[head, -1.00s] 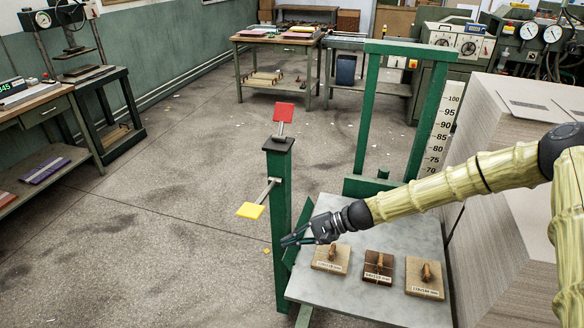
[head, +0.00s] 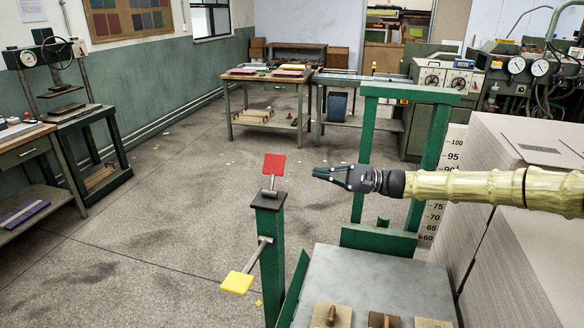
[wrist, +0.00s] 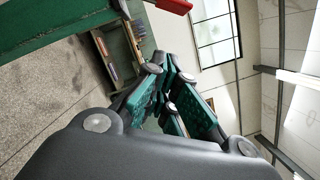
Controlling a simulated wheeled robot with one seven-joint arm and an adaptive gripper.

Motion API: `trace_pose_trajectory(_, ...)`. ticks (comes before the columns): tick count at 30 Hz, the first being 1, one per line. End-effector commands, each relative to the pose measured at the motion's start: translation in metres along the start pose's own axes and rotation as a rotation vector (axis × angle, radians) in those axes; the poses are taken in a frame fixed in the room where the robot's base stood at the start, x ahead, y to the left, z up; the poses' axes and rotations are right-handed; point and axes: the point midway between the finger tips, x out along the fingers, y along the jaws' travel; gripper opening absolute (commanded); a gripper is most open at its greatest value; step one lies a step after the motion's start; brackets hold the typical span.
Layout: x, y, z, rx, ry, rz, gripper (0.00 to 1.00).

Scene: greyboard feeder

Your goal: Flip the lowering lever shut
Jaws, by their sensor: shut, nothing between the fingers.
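A green post (head: 271,265) stands left of the grey table. On its dark top a short lever carries a red paddle (head: 273,164), which stands up. A second lever sticks out from the post's left side, slanting down to a yellow paddle (head: 237,283). Neither is labelled, so I cannot tell which is the lowering lever. My gripper (head: 321,175) is shut and empty, pointing left at about the red paddle's height in the picture, right of it and apart from it. The wrist view shows the closed green-padded fingers (wrist: 168,85) and part of the red paddle (wrist: 174,4) at the top edge.
The grey tabletop (head: 375,280) holds several wooden blocks with handles (head: 332,315) below my arm. A green frame (head: 367,150) stands behind my gripper. A tall greyboard stack (head: 510,250) with a number scale is at right. Left of the post is open floor.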

Motion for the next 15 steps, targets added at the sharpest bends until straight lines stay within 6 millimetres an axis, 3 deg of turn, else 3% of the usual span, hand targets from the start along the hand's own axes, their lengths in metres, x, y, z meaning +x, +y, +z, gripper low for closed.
trace_pose_trajectory(8,0.026,0.0,0.0,0.001,0.002,0.0,0.0)
trace_pose_trajectory(15,0.066,0.0,0.0,0.001,0.002,0.001,0.0)
